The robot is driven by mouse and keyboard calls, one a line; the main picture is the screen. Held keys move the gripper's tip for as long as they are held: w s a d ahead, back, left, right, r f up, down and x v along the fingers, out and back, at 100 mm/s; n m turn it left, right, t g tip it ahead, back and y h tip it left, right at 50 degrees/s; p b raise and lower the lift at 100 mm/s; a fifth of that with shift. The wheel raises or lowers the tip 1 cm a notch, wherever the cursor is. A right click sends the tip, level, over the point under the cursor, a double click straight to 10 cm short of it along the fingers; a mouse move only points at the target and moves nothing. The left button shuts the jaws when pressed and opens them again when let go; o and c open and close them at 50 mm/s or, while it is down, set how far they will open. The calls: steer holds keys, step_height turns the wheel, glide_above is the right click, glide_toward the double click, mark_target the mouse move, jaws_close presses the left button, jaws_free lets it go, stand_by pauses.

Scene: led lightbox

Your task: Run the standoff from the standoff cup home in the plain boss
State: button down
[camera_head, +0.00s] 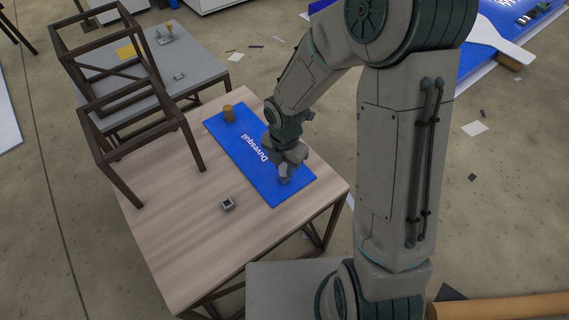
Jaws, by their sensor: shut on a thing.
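My gripper (287,174) is low over the near right end of a blue panel (235,147) with white lettering, on the wooden table. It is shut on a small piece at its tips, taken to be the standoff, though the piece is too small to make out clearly. Whether it touches the panel I cannot tell. A brown round cup (228,113) stands on the panel's far left end; whether this is the standoff cup I cannot tell. I cannot make out the plain boss; the gripper may hide it.
A small grey box with a dark top (227,204) sits on the wooden table (175,235), left of the panel. A dark open frame (135,110) stands over the table's far left and a grey table behind. The wooden top's front left is clear.

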steer(key=shift+f+b, duration=0.5)
steer(key=shift+f, duration=0.3)
